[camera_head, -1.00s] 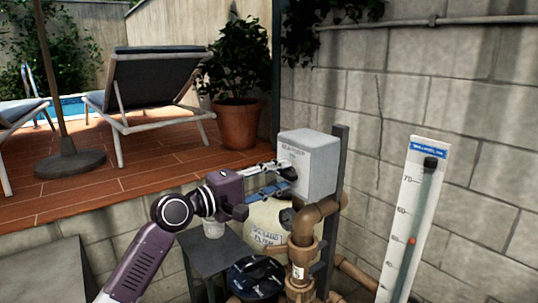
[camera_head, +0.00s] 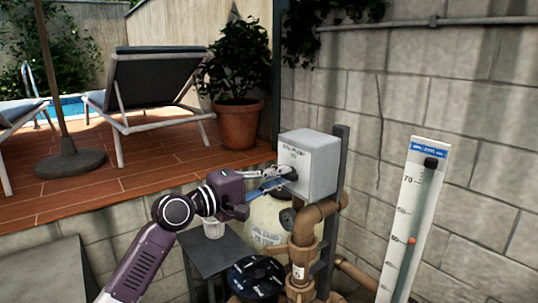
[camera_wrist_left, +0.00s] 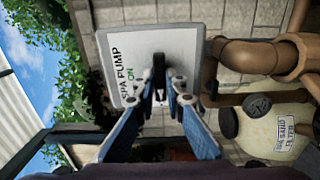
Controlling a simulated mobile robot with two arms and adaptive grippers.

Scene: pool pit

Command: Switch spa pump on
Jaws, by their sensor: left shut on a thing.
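The spa pump switch box (camera_head: 318,165) is a light grey box on a dark post, at the centre right in the head view. In the left wrist view its front (camera_wrist_left: 185,42) appears sideways, with the label "SPA PUMP" and a green "ON". A black switch handle (camera_wrist_left: 158,66) stands out from this front. My left gripper (camera_head: 288,176) reaches the box from the left. Its blue-backed fingers are shut on the switch handle, as the left wrist view (camera_wrist_left: 160,88) shows. The fingertips hide part of the handle. My right gripper is not in view.
Brown pipes (camera_head: 303,240) and a cream sand filter (camera_head: 262,218) stand below the box. A dark side table (camera_head: 205,262) with a clear cup (camera_head: 213,228) is beneath my left arm. A thermometer board (camera_head: 405,225) stands at the right, before the block wall.

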